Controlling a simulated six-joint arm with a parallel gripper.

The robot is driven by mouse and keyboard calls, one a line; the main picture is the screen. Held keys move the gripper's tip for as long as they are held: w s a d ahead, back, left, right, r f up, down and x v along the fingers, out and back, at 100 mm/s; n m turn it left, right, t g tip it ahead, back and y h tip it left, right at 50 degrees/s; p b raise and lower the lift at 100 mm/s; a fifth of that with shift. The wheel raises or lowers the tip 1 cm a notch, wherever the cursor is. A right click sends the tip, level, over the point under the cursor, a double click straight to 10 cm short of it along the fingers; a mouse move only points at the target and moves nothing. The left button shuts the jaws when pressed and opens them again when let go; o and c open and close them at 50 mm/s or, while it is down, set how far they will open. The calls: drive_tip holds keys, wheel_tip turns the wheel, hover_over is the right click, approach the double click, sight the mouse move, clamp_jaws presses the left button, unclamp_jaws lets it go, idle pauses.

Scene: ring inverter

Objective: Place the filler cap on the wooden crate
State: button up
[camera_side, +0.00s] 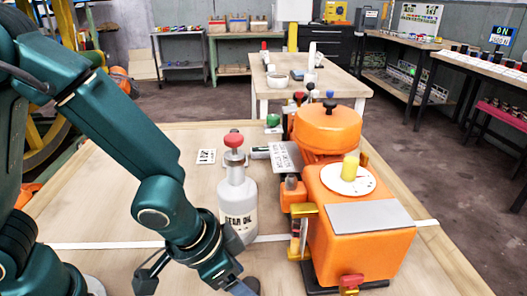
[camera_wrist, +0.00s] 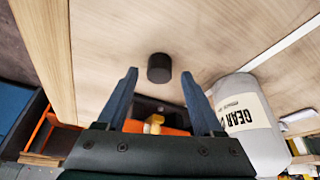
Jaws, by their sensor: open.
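A small black round cap (camera_wrist: 159,67), which looks like the filler cap, stands on the wooden table top in the wrist view. A dark piece at the bottom edge of the side view (camera_side: 252,284) appears to be the same cap. My gripper (camera_wrist: 158,75) is open, its two blue fingers apart on either side of the cap in the picture. I cannot tell whether the fingertips are level with it. In the side view, one blue finger of my gripper (camera_side: 241,288) shows, cut off by the lower edge. I cannot make out a wooden crate in either view.
A grey oil bottle (camera_side: 238,205) with a red top stands close beside my gripper; it also shows in the wrist view (camera_wrist: 251,130). An orange machine (camera_side: 360,245) with a white dial stands to its right. The table left of the bottle is mostly clear.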

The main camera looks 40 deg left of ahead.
drive_tip(key=v, duration=1)
drive_tip(key=s+a+r+n+y, duration=0.1)
drive_tip(key=a+r+n, duration=0.1)
drive_tip(key=a, duration=0.3)
drive_tip(key=s+a+r+n+t, duration=0.1)
drive_tip(key=s+a+r+n, duration=0.1)
drive_tip(key=a, duration=0.4)
drive_tip(key=shift+s+y, duration=0.25)
drive_tip(key=shift+y, duration=0.15)
drive_tip(key=shift+r, duration=0.1)
